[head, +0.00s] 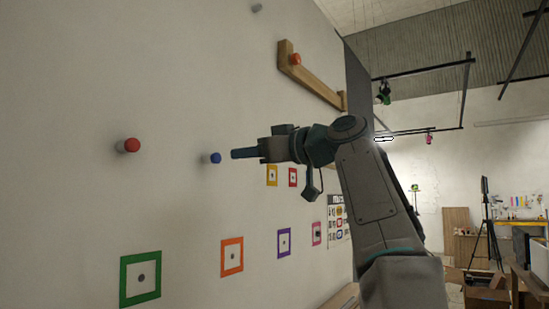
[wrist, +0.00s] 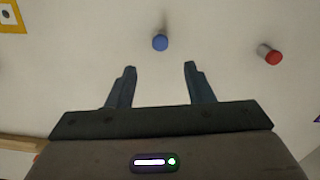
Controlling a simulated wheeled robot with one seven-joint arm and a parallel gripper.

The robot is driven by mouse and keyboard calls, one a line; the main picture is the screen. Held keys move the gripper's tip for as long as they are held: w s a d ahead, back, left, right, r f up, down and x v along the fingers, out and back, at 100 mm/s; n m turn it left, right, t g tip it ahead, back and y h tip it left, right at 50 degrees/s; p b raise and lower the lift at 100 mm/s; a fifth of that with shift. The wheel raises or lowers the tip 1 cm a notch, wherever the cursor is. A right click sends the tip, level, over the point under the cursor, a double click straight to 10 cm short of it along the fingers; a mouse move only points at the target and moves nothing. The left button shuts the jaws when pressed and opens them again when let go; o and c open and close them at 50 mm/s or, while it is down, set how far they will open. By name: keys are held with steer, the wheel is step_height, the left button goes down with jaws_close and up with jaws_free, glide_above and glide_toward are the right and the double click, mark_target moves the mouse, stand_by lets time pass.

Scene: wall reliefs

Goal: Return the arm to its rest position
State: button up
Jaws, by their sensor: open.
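My gripper (wrist: 159,70) is open and empty in the wrist view, its two dark fingers spread apart. A blue-tipped knob (wrist: 160,42) on the white wall lies just beyond and between the fingertips in that view, apart from them. In the head view my gripper (head: 234,154) points left toward the wall, and the blue knob (head: 215,158) shows a short gap left of the fingertips. My arm is raised and reaches out from the lower right.
A red knob (head: 131,145) sticks out of the wall on the left. Green (head: 141,279), orange (head: 232,257) and purple (head: 284,243) frames are below.

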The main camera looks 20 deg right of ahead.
steer(key=b+v, duration=0.1)
steer(key=v, duration=0.5)
steer(key=shift+w, duration=0.1)
steer(key=w+a+f+m+g+h+p, duration=0.1)
steer(key=a+f+m+g+h+p, duration=0.25)
steer(key=f, duration=0.65)
steer(key=w+a+f+m+g+h+p, duration=0.1)
steer(key=a+f+m+g+h+p, duration=0.1)
steer(key=f+m+p, duration=0.5)
steer(key=s+f+g+h+p, duration=0.2)
steer(key=s+f+g+p, duration=0.1)
steer(key=s+f, duration=0.7)
steer(key=s+f+g+h+p, duration=0.3)
steer(key=s+f, duration=0.8)
steer(key=f, duration=0.6)
steer(key=shift+s+a+n, duration=0.15)
steer(key=shift+a+n, duration=0.15)
steer(key=shift+n, duration=0.15)
steer(key=shift+f, duration=0.15)
